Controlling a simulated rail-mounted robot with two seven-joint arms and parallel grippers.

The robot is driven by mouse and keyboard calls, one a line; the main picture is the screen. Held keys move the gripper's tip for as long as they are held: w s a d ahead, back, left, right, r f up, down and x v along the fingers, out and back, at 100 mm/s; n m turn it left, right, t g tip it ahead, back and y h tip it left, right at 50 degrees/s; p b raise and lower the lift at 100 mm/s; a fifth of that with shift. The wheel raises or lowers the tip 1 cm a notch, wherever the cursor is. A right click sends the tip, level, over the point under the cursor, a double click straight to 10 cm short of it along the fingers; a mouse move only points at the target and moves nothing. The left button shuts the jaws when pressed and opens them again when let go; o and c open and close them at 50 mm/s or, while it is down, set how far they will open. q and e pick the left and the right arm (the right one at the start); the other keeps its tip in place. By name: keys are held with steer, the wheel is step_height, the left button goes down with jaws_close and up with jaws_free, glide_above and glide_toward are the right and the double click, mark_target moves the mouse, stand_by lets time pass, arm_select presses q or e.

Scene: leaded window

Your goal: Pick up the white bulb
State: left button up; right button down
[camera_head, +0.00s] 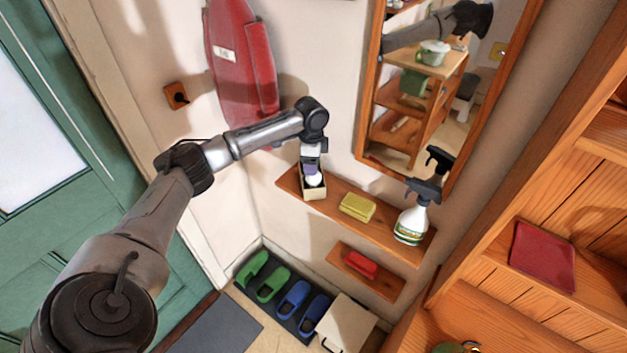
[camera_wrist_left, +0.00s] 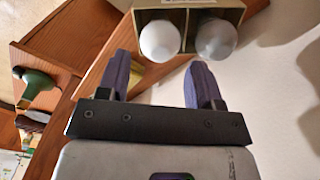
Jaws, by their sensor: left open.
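The white bulb (camera_wrist_left: 160,40) sits in a small open box (camera_wrist_left: 188,7) beside a greyer bulb (camera_wrist_left: 215,38). The box (camera_head: 314,193) stands at the left end of the wooden wall shelf in the head view, with a white bulb top (camera_head: 313,181) showing. My left gripper (camera_head: 312,166) is just above the box. In the left wrist view its purple fingers (camera_wrist_left: 161,66) are apart, with nothing held between them. The white bulb appears just beyond the gap between the fingertips. My right gripper is not in view.
A yellow sponge (camera_head: 357,207) and a spray bottle (camera_head: 411,222) stand right of the box on the same shelf (camera_head: 385,225). A mirror (camera_head: 400,150) hangs behind. Below are a red object (camera_head: 361,264) on a lower shelf and green and blue shoes.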

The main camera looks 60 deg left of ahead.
mark_target(314, 182)
arm_select(q)
steer(key=shift+f, duration=2.75)
steer(key=shift+c, duration=0.4)
steer(key=shift+c, duration=1.3)
